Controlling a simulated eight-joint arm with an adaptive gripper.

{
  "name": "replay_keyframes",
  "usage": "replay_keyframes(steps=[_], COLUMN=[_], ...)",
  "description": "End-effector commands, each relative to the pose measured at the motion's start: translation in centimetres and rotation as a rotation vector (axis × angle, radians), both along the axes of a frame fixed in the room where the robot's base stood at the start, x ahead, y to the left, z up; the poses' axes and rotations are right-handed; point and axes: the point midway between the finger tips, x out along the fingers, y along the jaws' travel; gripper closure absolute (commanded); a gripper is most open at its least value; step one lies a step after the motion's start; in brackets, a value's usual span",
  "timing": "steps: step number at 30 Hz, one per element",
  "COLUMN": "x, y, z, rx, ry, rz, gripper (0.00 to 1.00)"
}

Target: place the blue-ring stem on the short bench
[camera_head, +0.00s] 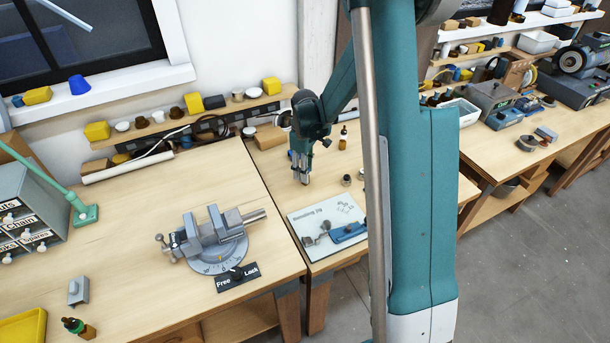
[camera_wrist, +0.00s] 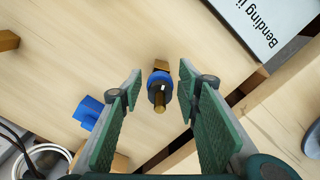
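The blue-ring stem (camera_wrist: 160,90) shows in the wrist view as a blue ring with a dark centre and a brass-coloured stem. It sits in the gap between the fingertips of my gripper (camera_wrist: 161,94), with space on both sides. My gripper is open and touches nothing that I can see. In the head view my gripper (camera_head: 301,178) points down low over the middle bench (camera_head: 280,178), behind the bending jig plate. The stem is not clearly visible there. I cannot tell which bench is the short one.
The bending jig plate (camera_head: 318,222) lies on the middle bench, and also shows in the wrist view (camera_wrist: 265,25). A dark bottle (camera_head: 343,138) and small dark round parts stand right of my gripper. A vise (camera_head: 215,235) stands on the left bench (camera_head: 130,225). A blue part (camera_wrist: 88,112) lies left of the stem.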

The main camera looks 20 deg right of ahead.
Motion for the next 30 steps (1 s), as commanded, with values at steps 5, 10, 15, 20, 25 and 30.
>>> replay_keyframes(steps=[5,10,15,20,25,30], x=[-0.1,0.0,0.0,-0.1,0.0,0.0], y=[0.0,0.0,0.0,0.0,0.0,0.0], z=[2.6,5.0,7.1,8.3,8.8,8.9], rx=[0.0,0.0,0.0,0.0,0.0,0.0], ry=[0.0,0.0,0.0,0.0,0.0,0.0], rz=[0.0,0.0,0.0,0.0,0.0,0.0], gripper=[0.67,0.67,0.67,0.67,0.67,0.67])
